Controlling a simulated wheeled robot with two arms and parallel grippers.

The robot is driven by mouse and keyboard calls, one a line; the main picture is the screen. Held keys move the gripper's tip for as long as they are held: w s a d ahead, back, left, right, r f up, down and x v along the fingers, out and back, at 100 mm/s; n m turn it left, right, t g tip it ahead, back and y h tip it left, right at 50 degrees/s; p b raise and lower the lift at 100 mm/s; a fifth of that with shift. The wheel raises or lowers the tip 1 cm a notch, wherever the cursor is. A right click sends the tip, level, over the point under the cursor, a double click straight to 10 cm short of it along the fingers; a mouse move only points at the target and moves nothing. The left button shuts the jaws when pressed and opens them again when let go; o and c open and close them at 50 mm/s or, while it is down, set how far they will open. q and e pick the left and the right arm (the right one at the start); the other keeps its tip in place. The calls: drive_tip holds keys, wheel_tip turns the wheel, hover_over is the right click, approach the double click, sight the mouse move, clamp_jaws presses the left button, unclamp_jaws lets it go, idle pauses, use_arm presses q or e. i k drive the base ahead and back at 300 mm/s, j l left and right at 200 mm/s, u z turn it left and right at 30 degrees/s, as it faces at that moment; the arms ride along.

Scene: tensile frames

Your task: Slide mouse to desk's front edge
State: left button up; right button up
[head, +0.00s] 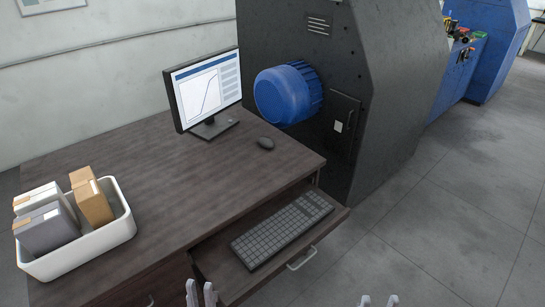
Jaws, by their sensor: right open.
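The dark grey mouse (265,143) lies on the brown wooden desk (165,190), right of the monitor stand and near the desk's right edge. The desk's front edge runs above a pulled-out keyboard tray. My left gripper (200,294) shows only its pale fingertips at the bottom edge, in front of the desk; they are a little apart with nothing visible between them. My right gripper (378,301) shows its fingertips at the bottom edge, further right over the floor, open and empty. Neither gripper is near the mouse. The rest of both grippers is out of frame.
A keyboard (282,229) lies on the open tray (215,262), which sticks out below the desk's front edge. A monitor (207,90) stands behind the mouse. A white bin (105,246) with boxes sits at the left. A dark machine with a blue knob (288,94) stands beyond the desk.

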sight(266, 142)
drive_tip(key=i+l+u, duration=0.15)
drive_tip(key=i, duration=0.3)
drive_tip(key=i+l+u, duration=0.1)
drive_tip(key=i+l, duration=0.3)
